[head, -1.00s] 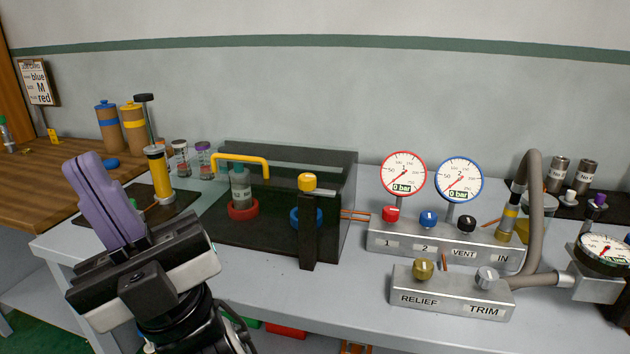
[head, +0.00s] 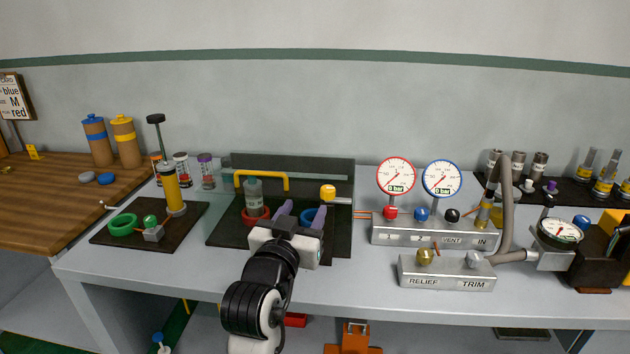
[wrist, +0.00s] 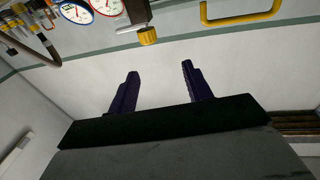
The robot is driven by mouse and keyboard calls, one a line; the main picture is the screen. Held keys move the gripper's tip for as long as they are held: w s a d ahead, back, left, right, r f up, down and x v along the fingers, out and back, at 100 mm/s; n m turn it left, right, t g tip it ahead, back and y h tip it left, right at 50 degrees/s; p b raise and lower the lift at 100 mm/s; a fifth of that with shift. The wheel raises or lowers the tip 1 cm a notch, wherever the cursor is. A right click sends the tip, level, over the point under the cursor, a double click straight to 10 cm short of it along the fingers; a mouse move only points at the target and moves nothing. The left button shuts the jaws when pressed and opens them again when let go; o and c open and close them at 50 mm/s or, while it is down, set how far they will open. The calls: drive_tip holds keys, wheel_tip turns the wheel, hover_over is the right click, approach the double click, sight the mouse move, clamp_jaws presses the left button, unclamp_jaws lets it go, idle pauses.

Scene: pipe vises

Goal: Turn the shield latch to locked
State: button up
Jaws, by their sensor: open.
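The shield latch shows as a yellow knob (head: 328,192) at the top of a dark upright post, with a short grey bar to the knob's right. I cannot tell whether it is locked. The yellow knob also shows in the wrist view (wrist: 147,36), beyond the fingers. My gripper (head: 304,206) is open and empty, with its purple fingers spread. It is in front of the vise stand, just below and left of the knob in the head view, and apart from it in the wrist view.
A yellow handle (head: 262,174) arches over a grey cylinder (head: 253,190) in a red ring, left of my gripper. The gauge manifold (head: 420,233) and relief block (head: 446,273) stand to the right. A pump (head: 172,190) stands left on a dark mat.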

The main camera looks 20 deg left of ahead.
sight(331, 187)
drive_tip(key=shift+m+g+h, duration=0.3)
drive_tip(key=shift+h, duration=0.2)
drive_tip(key=w+p, duration=0.1)
drive_tip(key=w, duration=0.3)
drive_tip(key=w+f+p, duration=0.1)
drive_tip(key=w, duration=0.4)
drive_tip(key=w+p, duration=0.2)
drive_tip(key=w, duration=0.3)
drive_tip(key=shift+d+f, duration=0.2)
drive_tip(key=shift+f, duration=0.05)
drive_tip(key=c, duration=1)
